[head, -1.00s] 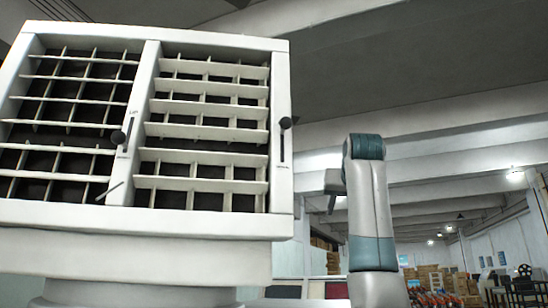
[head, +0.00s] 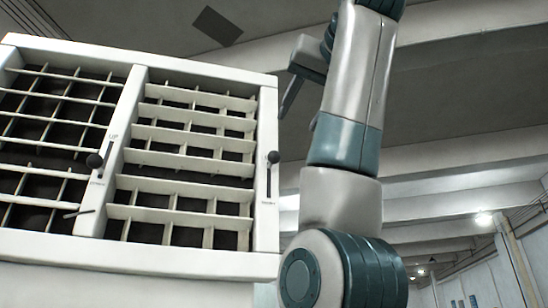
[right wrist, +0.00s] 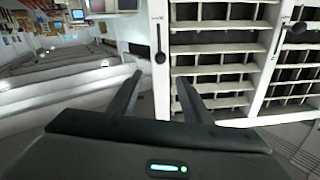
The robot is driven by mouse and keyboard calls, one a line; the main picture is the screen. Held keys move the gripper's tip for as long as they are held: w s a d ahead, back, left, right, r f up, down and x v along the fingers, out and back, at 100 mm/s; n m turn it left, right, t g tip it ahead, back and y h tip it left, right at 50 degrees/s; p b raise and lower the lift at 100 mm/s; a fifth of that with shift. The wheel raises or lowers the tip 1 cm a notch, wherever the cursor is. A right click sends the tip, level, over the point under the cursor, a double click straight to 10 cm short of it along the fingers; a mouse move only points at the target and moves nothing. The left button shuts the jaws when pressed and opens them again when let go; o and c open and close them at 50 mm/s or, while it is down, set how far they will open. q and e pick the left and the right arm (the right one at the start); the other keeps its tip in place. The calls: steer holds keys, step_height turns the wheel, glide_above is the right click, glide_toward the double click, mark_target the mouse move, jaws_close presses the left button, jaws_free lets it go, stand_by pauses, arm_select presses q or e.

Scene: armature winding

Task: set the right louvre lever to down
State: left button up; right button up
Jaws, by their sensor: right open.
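The right louvre lever (head: 273,158) is a black knob on the white right-hand post of the louvre panel (head: 190,82). It sits at the upper end of its dark vertical slot. The same lever shows in the right wrist view (right wrist: 160,57), where the panel appears upside down. My right gripper (head: 291,92) is raised to the right of the panel, above the lever's height. In the right wrist view its two fingers (right wrist: 160,78) are spread, with the knob showing just beyond the gap between them. It is apart from the lever and empty. My left gripper is not seen.
The left louvre lever (head: 94,160) sits at the lower part of its slot on the middle post. A thin grey rod (head: 78,213) sticks out below it. The panel's post edges and slats stand out. The space right of the panel holds only my arm.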

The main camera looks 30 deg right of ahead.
mark_target(277, 152)
steer(key=p+x, duration=0.9)
steer(key=x, duration=0.7)
steer(key=shift+w, duration=0.25)
steer(key=shift+w+d, duration=0.1)
steer(key=shift+w, duration=0.35)
steer(key=shift+c, duration=0.2)
